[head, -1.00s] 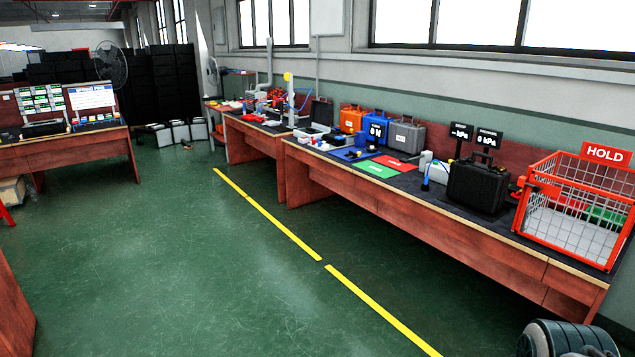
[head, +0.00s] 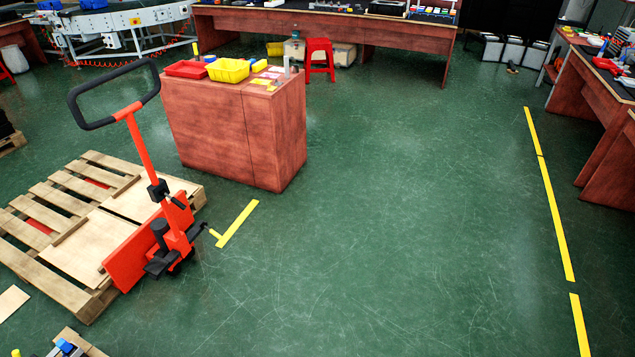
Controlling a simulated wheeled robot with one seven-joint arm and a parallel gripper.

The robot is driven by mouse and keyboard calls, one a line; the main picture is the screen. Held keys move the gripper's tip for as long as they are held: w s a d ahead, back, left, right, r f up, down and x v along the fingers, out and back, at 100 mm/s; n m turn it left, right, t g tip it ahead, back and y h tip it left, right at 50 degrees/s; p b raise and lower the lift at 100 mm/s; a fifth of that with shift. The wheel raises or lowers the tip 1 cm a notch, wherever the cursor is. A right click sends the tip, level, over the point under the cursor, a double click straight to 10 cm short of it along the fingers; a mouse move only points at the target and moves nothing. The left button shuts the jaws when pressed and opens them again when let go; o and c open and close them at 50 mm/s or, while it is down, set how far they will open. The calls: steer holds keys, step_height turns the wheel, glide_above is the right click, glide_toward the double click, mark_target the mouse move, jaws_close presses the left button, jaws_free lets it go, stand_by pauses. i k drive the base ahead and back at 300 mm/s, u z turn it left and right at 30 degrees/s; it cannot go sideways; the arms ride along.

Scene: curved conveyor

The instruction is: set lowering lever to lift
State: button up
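An orange-red pallet jack (head: 182,228) stands at the left in the head view, with its forks under a wooden pallet (head: 85,205). Its shaft rises to a black loop handle (head: 113,95). A small black control block (head: 158,190) sits on the shaft. My gripper is not in view.
A red-brown cabinet (head: 235,135) with red and yellow bins (head: 228,69) stands behind the jack. A red stool (head: 320,60) is beyond it. The green floor (head: 390,220) to the right is open, up to yellow floor lines (head: 553,210) and benches (head: 590,105).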

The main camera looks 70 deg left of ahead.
mark_target(212, 232)
steer(key=u, duration=2.9)
steer(key=i, duration=2.95)
steer(key=u, duration=3.05)
steer(key=i, duration=0.45)
steer(key=z, duration=1.7)
